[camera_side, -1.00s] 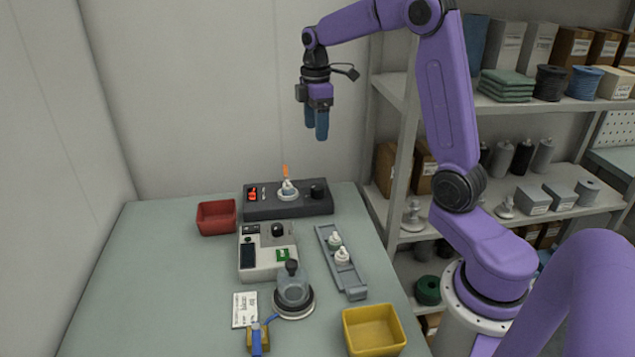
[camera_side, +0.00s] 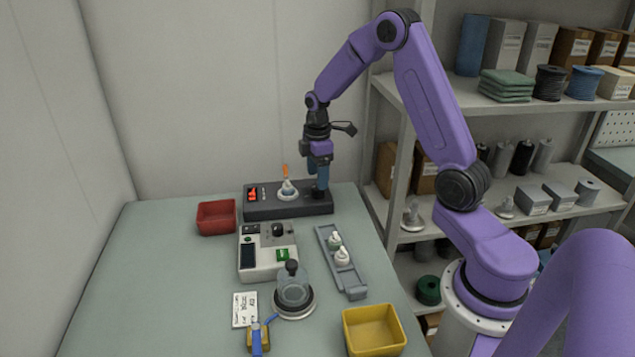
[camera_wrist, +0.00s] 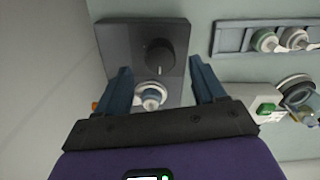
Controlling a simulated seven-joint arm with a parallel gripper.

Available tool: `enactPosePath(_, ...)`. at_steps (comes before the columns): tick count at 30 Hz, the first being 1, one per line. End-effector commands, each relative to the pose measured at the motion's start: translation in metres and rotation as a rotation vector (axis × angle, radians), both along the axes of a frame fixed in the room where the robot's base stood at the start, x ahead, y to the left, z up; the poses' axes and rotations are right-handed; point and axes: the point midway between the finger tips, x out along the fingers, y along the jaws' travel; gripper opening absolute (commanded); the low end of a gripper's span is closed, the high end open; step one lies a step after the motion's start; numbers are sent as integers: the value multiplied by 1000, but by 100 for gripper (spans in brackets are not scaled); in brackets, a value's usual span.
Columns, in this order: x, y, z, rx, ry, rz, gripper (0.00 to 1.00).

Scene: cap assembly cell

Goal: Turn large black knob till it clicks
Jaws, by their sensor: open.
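The large black knob (camera_wrist: 160,54) sits on a dark control box (camera_wrist: 118,40) and has a white mark on its near side in the wrist view. My gripper (camera_wrist: 163,68) is open, its two blue fingers apart on either side of the knob's line, with the knob a little beyond the tips in that view. In the side view my gripper (camera_side: 320,192) is low over the right end of the dark control box (camera_side: 262,207) and largely hides the knob there. I cannot tell whether the fingers touch it.
The dark box also carries a white fitting with an orange tip (camera_side: 286,182) and red switches (camera_side: 252,194). A red bin (camera_side: 216,218), a white device with a smaller black knob (camera_side: 277,230), a grey tray (camera_side: 341,262) and a yellow bin (camera_side: 373,330) stand nearby.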

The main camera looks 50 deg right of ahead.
Motion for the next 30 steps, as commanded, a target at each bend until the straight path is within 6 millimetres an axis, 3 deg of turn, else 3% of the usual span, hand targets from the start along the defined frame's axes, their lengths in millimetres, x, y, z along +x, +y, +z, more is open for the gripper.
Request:
enactPosePath(6, -1, 0, -25, 0, 2, 0, 69)
enactPosePath(18, 0, 0, -31, 0, 0, 0, 69)
enactPosePath(23, 0, 0, -30, 0, 0, 0, 17)
enactPosePath(24, 0, 0, -30, 0, 0, 0, 13)
enactPosePath(30, 0, 0, -30, 0, 0, -8, 13)
